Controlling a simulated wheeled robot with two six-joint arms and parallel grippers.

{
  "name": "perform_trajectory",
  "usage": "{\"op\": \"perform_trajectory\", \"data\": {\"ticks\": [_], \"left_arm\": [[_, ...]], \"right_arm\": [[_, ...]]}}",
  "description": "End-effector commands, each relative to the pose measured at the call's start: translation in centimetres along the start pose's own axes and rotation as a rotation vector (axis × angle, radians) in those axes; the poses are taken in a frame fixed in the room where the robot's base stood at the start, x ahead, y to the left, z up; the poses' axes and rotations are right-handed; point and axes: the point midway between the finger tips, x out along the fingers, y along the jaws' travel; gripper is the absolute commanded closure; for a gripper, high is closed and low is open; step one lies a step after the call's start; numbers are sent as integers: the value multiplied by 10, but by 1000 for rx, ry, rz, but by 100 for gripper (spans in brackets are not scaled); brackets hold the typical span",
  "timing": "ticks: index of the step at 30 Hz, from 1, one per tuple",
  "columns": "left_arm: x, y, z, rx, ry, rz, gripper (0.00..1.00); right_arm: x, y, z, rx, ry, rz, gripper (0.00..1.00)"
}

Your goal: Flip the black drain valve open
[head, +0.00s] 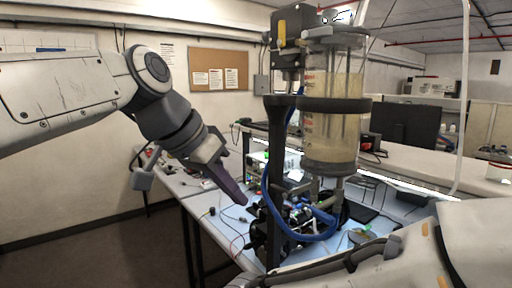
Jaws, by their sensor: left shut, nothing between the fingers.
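The sealed cylinder (331,115) is clear, holds a cloudy yellowish liquid and stands upright on a black stand (279,150). A short outlet (337,184) hangs under its dark bottom cap. Dark fittings crowd the space below the outlet, beside a blue fitting (322,215); I cannot clearly pick out the black drain valve or its position among them. My left gripper (239,196) is shut and empty. It points down and right, left of the stand and apart from the outlet in the picture. My right arm enters at lower right; its gripper is not visible.
A blue hose (268,205) loops around the stand's lower part. The light blue table (200,190) carries thin wires, small parts and instruments. A black monitor (404,124) stands behind at right. The table's left edge and the floor beyond it are open.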

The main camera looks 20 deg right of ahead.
Motion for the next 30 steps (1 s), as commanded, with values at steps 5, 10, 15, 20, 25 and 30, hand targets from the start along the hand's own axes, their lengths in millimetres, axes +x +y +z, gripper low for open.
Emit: {"op": "perform_trajectory", "data": {"ticks": [5,10,15,20,25,30], "left_arm": [[-62,1,-67,140,113,11,100],[-82,4,-86,204,156,13,100],[-83,4,-87,210,161,13,100],[-83,4,-87,209,160,13,100],[-74,4,-88,209,159,14,100],[-46,6,-93,208,156,16,100]], "right_arm": [[-27,-2,-1,1,0,0,7],[-32,-2,-2,1,0,0,7],[-31,-2,-2,1,0,0,7],[-31,-2,-2,1,0,0,7],[-32,-2,-2,1,0,0,7],[-36,-3,-2,1,0,0,7]]}}
